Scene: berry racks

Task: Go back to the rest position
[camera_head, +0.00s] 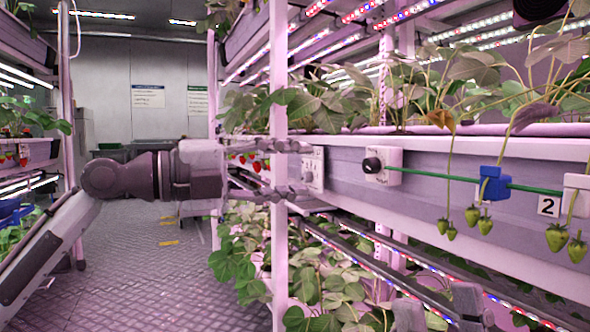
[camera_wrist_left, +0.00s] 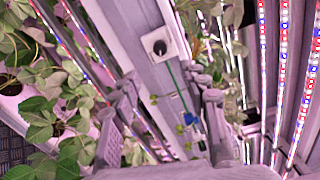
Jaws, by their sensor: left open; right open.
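My left gripper (camera_head: 298,168) reaches in from the left at the rack's white upright post (camera_head: 279,80). My right gripper (camera_head: 440,306) shows only as two separated grey fingertips at the bottom right, in front of the lower shelf. It is open and looks empty; the rest is out of frame.
A blue clip (camera_head: 492,184) sits on a green line running from a knob box (camera_head: 381,165) along the gutter. Green berries (camera_head: 480,220) hang beside it. Red berries (camera_head: 258,164) hang behind the left gripper.

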